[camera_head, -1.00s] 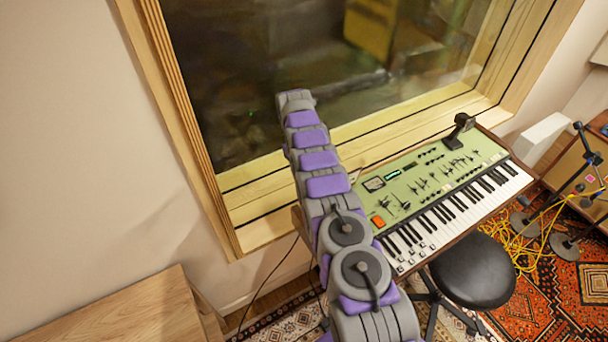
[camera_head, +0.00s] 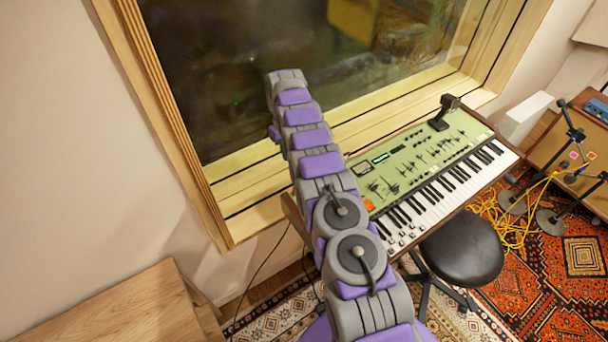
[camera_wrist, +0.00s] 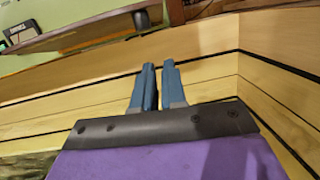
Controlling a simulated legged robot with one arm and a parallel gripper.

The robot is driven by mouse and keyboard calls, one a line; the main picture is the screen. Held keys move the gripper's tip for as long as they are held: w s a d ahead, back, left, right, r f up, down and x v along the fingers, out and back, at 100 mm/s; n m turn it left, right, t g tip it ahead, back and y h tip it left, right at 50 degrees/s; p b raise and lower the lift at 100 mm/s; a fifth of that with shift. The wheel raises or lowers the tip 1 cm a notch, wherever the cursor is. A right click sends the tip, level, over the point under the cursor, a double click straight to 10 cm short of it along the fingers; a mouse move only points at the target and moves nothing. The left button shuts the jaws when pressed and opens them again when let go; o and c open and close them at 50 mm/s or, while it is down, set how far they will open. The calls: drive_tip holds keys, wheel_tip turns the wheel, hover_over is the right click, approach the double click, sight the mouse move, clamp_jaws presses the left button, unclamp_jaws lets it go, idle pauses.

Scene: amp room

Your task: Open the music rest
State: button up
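The green-panelled keyboard (camera_head: 420,165) with a wooden case stands by the window, its keys facing the stool. I cannot pick out a music rest for certain. In the wrist view a dark brown wooden strip (camera_wrist: 75,32) crosses the top left, with green showing on both sides of it; it may be the rest. My gripper (camera_wrist: 159,66) shows in the wrist view as two blue fingers with a narrow empty gap. It is over the pale wooden window ledge, apart from the strip. In the head view my arm hides the gripper and the keyboard's left end.
A black stool (camera_head: 462,250) stands in front of the keyboard. A black object (camera_head: 443,113) stands on the keyboard's back edge. The window frame (camera_head: 165,110) is close to my arm. A wooden cabinet (camera_head: 130,310) is at lower left.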

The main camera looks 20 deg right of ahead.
drive_tip(key=shift+a+r+m+t+y+b, duration=0.15)
drive_tip(key=shift+a+m+t+y+b, duration=0.2)
drive_tip(key=shift+y, duration=0.25)
clamp_jaws()
drive_tip(key=s+d+r+m+t+b, duration=0.1)
drive_tip(key=s+d+m+t+b, duration=0.2)
drive_tip(key=s+m, duration=0.55)
drive_tip(key=s+d+r+m+t+b, duration=0.2)
drive_tip(key=s+d+m+t, duration=0.25)
drive_tip(key=s+m, duration=0.4)
drive_tip(key=w+a+r+b+x, duration=0.1)
drive_tip(key=w+b+x, duration=0.1)
drive_tip(key=x, duration=0.9)
drive_tip(key=shift+g+b, duration=0.4)
drive_tip(key=shift+w, duration=0.15)
drive_tip(key=shift+r+p, duration=0.2)
drive_tip(key=shift+p, duration=0.45)
